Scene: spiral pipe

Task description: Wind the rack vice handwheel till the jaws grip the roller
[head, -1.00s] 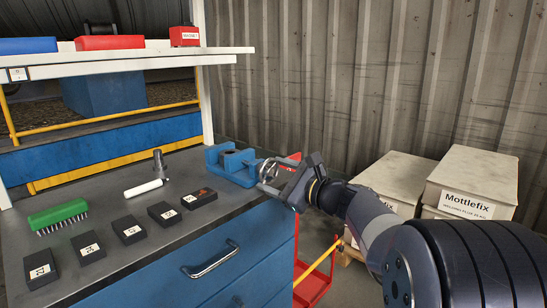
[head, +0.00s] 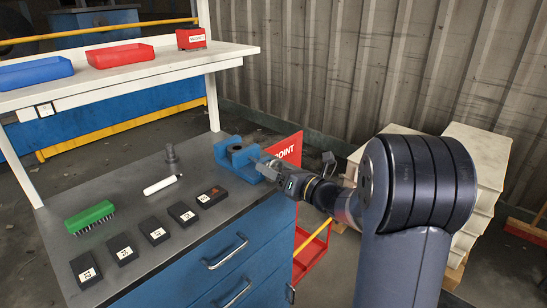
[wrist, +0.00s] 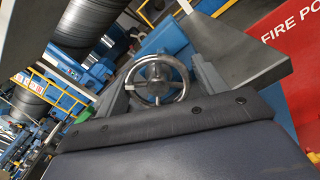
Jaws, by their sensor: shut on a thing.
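The blue rack vice (head: 233,156) stands at the bench's far right corner. Something dark shows between its jaws; I cannot tell whether it is the roller or how close the jaws are to it. The spoked metal handwheel (wrist: 157,80) is on the vice's near right side and shows face-on in the wrist view. My gripper (head: 270,170) is at the handwheel, its fingers on either side of the rim, shut on it. In the head view my gripper largely hides the wheel.
On the bench are a green brush (head: 90,216), several dark labelled blocks (head: 153,230), a white cylinder (head: 162,185) and an upright grey post (head: 172,157). A shelf (head: 130,72) with bins hangs above. A red fire-point stand (head: 290,150) is close beside the vice; pale boxes (head: 465,165) stand right.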

